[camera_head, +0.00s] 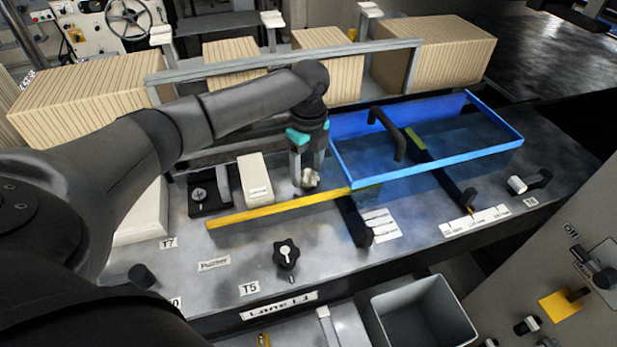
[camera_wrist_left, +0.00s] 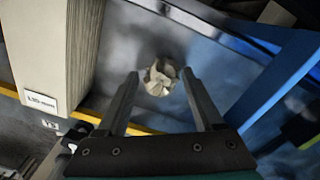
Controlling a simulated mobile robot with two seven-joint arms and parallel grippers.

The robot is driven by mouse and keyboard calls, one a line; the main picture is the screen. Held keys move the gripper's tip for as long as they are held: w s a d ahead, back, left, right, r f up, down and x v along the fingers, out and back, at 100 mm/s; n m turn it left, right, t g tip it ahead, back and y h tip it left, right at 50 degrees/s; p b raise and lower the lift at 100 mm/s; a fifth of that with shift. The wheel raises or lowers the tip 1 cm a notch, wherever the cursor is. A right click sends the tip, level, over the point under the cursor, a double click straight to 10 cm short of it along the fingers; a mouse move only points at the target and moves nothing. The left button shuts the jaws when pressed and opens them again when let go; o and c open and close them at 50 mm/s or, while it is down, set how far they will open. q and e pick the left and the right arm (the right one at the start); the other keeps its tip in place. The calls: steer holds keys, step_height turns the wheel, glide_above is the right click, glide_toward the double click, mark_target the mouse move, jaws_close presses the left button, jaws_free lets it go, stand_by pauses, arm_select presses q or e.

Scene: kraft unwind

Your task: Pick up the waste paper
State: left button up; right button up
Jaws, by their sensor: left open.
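The waste paper is a small crumpled beige ball (camera_head: 311,179) on the grey metal table, close to the blue frame's left side. It also shows in the left wrist view (camera_wrist_left: 160,77), just beyond and between the fingertips. My left gripper (camera_head: 309,172) points down over it with its fingers apart. In the left wrist view my gripper (camera_wrist_left: 158,85) is open, with a finger on each side of the ball's line and nothing held. My right gripper is not in view.
A blue tray-like frame (camera_head: 440,160) with a black handle stands right of the gripper. A beige block (camera_head: 256,178) stands to the left. A yellow strip (camera_head: 280,207) runs in front. A grey bin (camera_head: 420,315) is below the table edge. Several cardboard-coloured stacks stand behind a rail.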

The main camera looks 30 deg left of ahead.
arm_select(q)
steer(key=shift+f, duration=0.5)
jaws_close()
steer(key=shift+r, duration=0.15)
